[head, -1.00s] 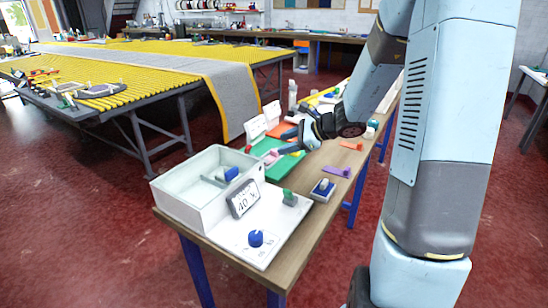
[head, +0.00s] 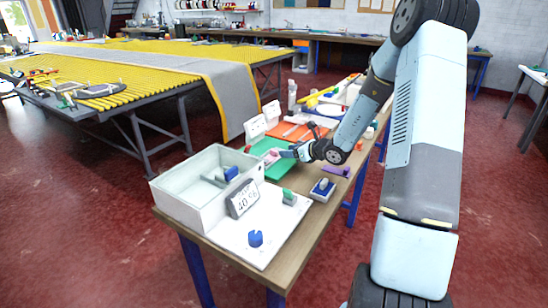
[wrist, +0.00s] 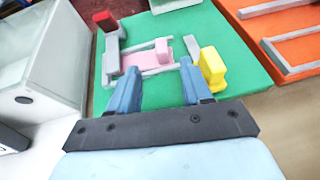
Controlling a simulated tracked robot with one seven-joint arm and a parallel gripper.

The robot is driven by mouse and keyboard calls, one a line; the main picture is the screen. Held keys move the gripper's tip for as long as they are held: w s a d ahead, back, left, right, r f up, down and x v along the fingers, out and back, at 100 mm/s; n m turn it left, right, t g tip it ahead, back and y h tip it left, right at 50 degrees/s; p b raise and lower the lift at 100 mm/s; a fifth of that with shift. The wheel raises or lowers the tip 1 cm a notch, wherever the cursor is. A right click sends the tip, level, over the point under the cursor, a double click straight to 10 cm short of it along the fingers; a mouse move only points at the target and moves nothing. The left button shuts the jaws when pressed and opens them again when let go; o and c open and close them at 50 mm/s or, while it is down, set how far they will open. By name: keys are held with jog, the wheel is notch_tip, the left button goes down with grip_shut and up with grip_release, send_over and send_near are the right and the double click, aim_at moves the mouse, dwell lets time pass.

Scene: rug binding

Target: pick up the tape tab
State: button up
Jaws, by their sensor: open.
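A pink piece with a small raised block (wrist: 145,58), which looks like the tape tab, lies in a grey frame on a green board (wrist: 237,62). It also shows small in the head view (head: 270,156). My gripper (wrist: 158,70) is open and empty. Its two blue fingers point at the pink piece, one towards each side of it, with the raised block ahead between them. Whether the fingertips touch anything is unclear. In the head view my gripper (head: 286,153) is low over the green board's right side.
A yellow block (wrist: 212,68) stands close beside the right finger. A red block (wrist: 105,20) is at the frame's far left. A white box (head: 180,195) stands left of the board. An orange board (wrist: 285,35) lies to the right. A purple piece (head: 337,171) lies on the bench.

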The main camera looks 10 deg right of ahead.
aim_at(276, 151)
jog(key=shift+x, duration=3.7)
jog(key=shift+d, duration=0.1)
grip_shut()
